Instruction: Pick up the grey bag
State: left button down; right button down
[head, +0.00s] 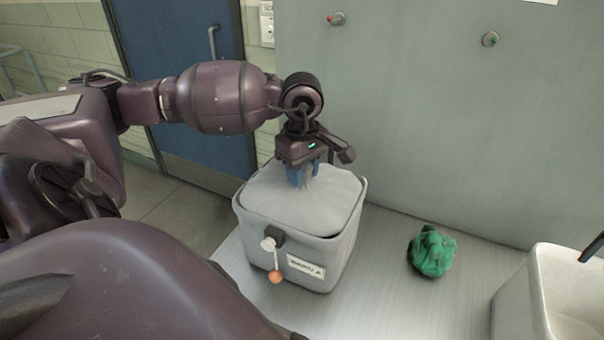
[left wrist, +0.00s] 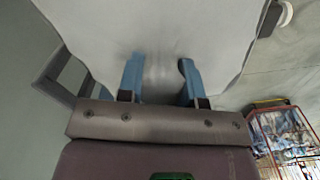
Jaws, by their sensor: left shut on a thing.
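The grey bag (head: 290,238) stands upright on the metal table, boxy, with a soft grey top, a white label and an orange ball on a cord at its front. My left gripper (head: 303,180) points down at the middle of the bag's top and is shut on the gathered grey cloth there. In the left wrist view the blue fingers (left wrist: 160,85) press into the pale cloth of the bag (left wrist: 155,30) from both sides. The fingertips are partly hidden by the cloth. My right gripper is not in view.
A crumpled green cloth item (head: 432,252) lies on the metal table (head: 385,285) to the right of the bag. A white open bin (head: 535,300) stands at the right edge. A grey wall panel (head: 430,120) rises behind the table. A blue door (head: 185,80) is behind my arm.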

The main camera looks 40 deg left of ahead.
pick_arm(q)
jog(key=shift+r, duration=0.1)
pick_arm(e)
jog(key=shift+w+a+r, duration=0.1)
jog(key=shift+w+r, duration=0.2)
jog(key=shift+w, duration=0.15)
